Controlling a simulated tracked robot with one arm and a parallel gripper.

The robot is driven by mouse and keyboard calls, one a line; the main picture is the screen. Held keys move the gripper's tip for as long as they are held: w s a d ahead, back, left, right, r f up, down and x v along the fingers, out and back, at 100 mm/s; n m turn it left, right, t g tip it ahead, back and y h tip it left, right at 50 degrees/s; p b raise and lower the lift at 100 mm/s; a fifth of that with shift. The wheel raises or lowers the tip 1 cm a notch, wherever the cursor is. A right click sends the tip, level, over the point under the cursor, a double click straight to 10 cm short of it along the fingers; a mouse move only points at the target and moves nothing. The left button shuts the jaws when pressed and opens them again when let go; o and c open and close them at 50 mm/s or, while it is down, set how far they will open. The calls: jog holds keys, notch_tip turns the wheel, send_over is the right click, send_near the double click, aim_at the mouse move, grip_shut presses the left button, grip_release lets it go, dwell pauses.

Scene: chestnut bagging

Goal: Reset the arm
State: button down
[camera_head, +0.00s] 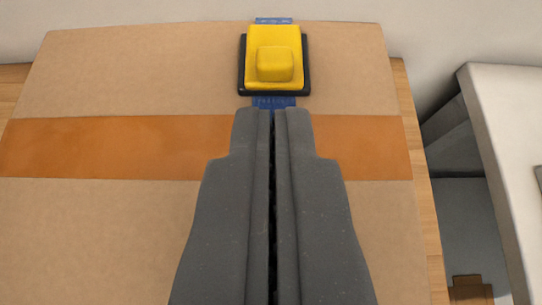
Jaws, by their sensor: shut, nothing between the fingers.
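My gripper (272,115) points away from the camera over a cardboard surface, with its two dark grey fingers side by side. The fingers are shut with only a thin dark line between them, and they hold nothing. A yellow block with a raised square knob (274,62) sits on a black base just beyond the fingertips. The fingertips appear close to the near edge of a blue strip (273,102) below the block. I cannot tell whether they touch it.
The cardboard (110,75) with an orange-brown band (100,147) lies on a wooden top (428,215). A white-grey table or cabinet (500,140) stands at the right, past a gap. A small brown object (468,288) is low in that gap. A pale wall is behind.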

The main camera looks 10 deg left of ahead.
jog(key=shift+s+f, duration=0.15)
jog(key=shift+s, duration=0.25)
jog(key=s+a+r+t, duration=0.15)
jog(key=s+r, duration=0.25)
jog(key=r, duration=0.4)
jog(key=s+a+r, duration=0.2)
jog(key=s+r, duration=0.1)
jog(key=r, duration=0.6)
jog(key=s+a+r+t, duration=0.1)
jog(key=s+r, duration=0.3)
jog(key=r, duration=0.4)
jog(key=s+a+r, duration=0.1)
jog(key=s+r, duration=0.6)
jog(key=s+a+r+m+t+h, duration=0.1)
jog(key=s+a+r, duration=0.1)
jog(key=s+r, duration=0.5)
jog(key=shift+s+a+r, duration=0.3)
jog(key=shift+s+r, duration=0.1)
jog(key=shift+s, duration=0.2)
jog(key=shift+d, duration=0.15)
